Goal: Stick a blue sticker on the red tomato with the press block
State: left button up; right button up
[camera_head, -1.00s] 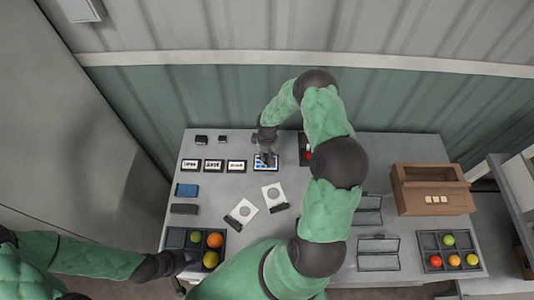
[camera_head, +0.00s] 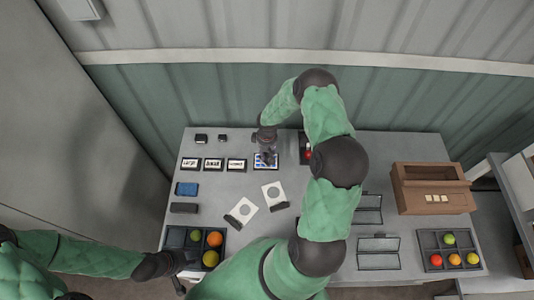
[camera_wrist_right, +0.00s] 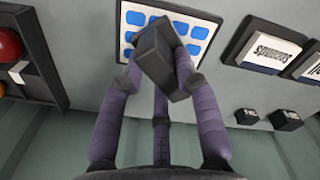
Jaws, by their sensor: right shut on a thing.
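My right gripper (camera_wrist_right: 160,82) is shut on the dark press block (camera_wrist_right: 158,55). In the wrist view the block looks turned at an angle and overlaps the edge of a white sheet with blue stickers (camera_wrist_right: 200,32). I cannot tell whether block and sheet touch. The sheet also shows in the head view (camera_head: 258,165), under my right gripper (camera_head: 267,158). A red tomato (camera_head: 307,154) sits in a dark holder just right of it, partly behind my right arm. My left gripper (camera_head: 188,260) is by the front-left tray; its fingers are unclear.
Three label cards (camera_head: 213,164) lie left of the sheet. Two white cards with dark blocks (camera_head: 273,195) lie in front. A front-left tray (camera_head: 175,238) and a right tray (camera_head: 427,242) hold coloured fruit. A brown box (camera_head: 430,200) stands at the right.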

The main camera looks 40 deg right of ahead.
pick_arm(q)
jog(key=shift+f+b, duration=0.3)
pick_arm(e)
jog(key=shift+f, duration=0.3)
pick_arm(q)
jog(key=shift+f+b, duration=0.3)
pick_arm(e)
jog(key=shift+s+f, duration=0.1)
dwell(1.6)
pick_arm(q)
jog(key=shift+r+p, duration=1.9)
pick_arm(e)
jog(key=shift+r, duration=3.55)
